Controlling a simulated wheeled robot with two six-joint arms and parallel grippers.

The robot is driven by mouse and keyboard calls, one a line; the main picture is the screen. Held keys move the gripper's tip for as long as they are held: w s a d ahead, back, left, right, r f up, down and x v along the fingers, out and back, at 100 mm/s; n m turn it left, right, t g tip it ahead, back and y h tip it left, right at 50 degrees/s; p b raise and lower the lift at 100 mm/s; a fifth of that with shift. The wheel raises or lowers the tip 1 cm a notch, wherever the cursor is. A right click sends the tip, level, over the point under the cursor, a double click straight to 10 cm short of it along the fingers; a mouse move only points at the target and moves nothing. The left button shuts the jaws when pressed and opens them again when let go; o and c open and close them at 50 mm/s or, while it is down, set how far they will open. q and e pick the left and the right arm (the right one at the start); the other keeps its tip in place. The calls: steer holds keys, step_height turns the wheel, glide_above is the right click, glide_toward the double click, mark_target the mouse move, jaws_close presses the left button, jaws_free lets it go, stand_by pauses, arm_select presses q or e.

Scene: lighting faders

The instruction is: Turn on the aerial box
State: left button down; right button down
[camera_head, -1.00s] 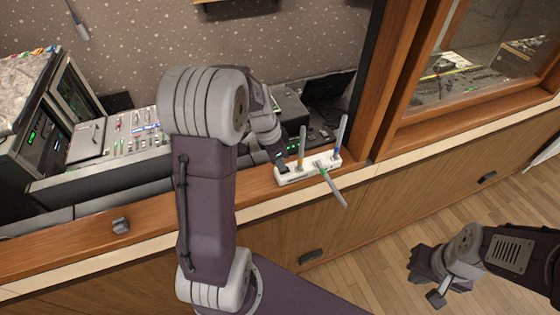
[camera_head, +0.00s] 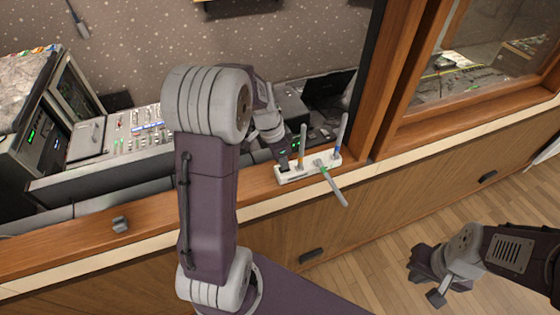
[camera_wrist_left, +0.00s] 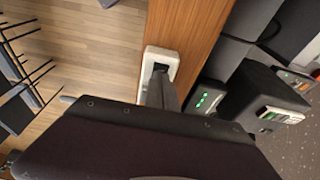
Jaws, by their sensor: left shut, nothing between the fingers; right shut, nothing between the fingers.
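The aerial box (camera_head: 325,165) is a small white strip on the wooden ledge, with three grey aerials on orange, blue and green bases. The orange and blue ones stand up; the green one leans out over the ledge's front. My left gripper (camera_head: 284,163) is shut and empty, pointing down at the box's left end; contact is hard to tell. In the left wrist view the white box (camera_wrist_left: 174,56) shows a dark recess, with my left gripper (camera_wrist_left: 158,76) in front of it. Any switch is hidden or too small. My right gripper (camera_head: 421,266) is shut and empty above the floor.
The wooden ledge (camera_head: 60,248) runs along a counter. Behind it are a mixing desk (camera_head: 130,138) and a dark device with green lights (camera_wrist_left: 206,102). A window frame (camera_head: 440,125) stands right of the box. The floor at right is clear.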

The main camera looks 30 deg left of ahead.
arm_select(q)
steer(key=shift+w+d, duration=0.1)
steer(key=shift+d, duration=0.05)
steer(key=shift+r, duration=0.1)
steer(key=shift+r, duration=0.15)
steer(key=b+v, duration=0.1)
steer(key=v, duration=0.7)
steer(key=shift+r+b, duration=0.3)
steer(key=shift+r, duration=0.05)
